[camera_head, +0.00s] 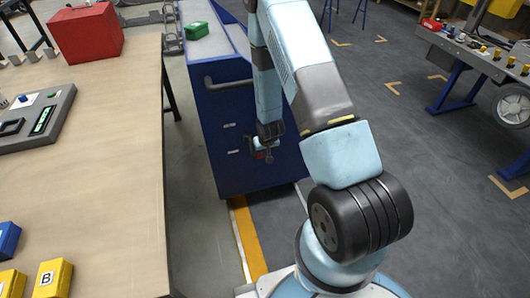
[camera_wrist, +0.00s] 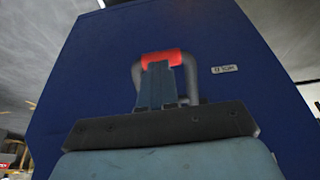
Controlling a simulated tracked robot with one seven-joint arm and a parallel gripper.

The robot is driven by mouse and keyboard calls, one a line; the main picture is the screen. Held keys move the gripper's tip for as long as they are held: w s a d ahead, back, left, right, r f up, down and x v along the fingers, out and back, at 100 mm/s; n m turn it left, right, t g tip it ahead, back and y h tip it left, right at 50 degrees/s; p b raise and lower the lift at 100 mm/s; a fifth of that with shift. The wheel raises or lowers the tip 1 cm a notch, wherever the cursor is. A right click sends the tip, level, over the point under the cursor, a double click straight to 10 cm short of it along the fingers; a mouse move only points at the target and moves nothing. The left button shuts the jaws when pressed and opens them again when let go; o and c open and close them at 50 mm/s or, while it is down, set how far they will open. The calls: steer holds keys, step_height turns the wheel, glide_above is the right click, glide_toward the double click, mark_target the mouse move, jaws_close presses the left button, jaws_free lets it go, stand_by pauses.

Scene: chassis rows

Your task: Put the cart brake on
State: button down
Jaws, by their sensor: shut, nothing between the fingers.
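The blue cart (camera_head: 240,110) stands in the middle of the head view, with a grey push handle (camera_head: 228,83) on its near side. Its blue side panel (camera_wrist: 240,110) fills most of the wrist view. A red bar on a grey bent bracket, which looks like the brake (camera_wrist: 168,57), is on that panel. My gripper (camera_wrist: 155,82) is shut and empty, its fingertips at the red bar in the picture; I cannot tell whether they touch. In the head view my gripper (camera_head: 267,150) hangs low beside the cart, and the brake is mostly hidden there.
A wooden table (camera_head: 110,190) with a red toolbox (camera_head: 88,32) and a control panel (camera_head: 32,118) is at the left. A green box (camera_head: 196,30) sits on the cart. A wheeled bench (camera_head: 470,55) stands at the right. Open grey floor (camera_head: 420,150) lies between.

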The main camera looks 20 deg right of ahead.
steer(key=s+f+v, duration=0.1)
steer(key=s+v, duration=0.1)
steer(key=v, duration=1.1)
steer(key=shift+s, duration=0.35)
steer(key=shift+r, duration=0.15)
steer(key=s+r+t, duration=0.1)
steer(key=s+r, duration=0.1)
steer(key=r, duration=1.1)
steer(key=s+r, duration=0.2)
steer(key=r, duration=1.2)
steer(key=s+r, duration=1.6)
steer(key=s, duration=0.3)
steer(key=shift+d+r+t, duration=0.15)
steer(key=shift+r+t, duration=0.15)
steer(key=shift+r, duration=0.1)
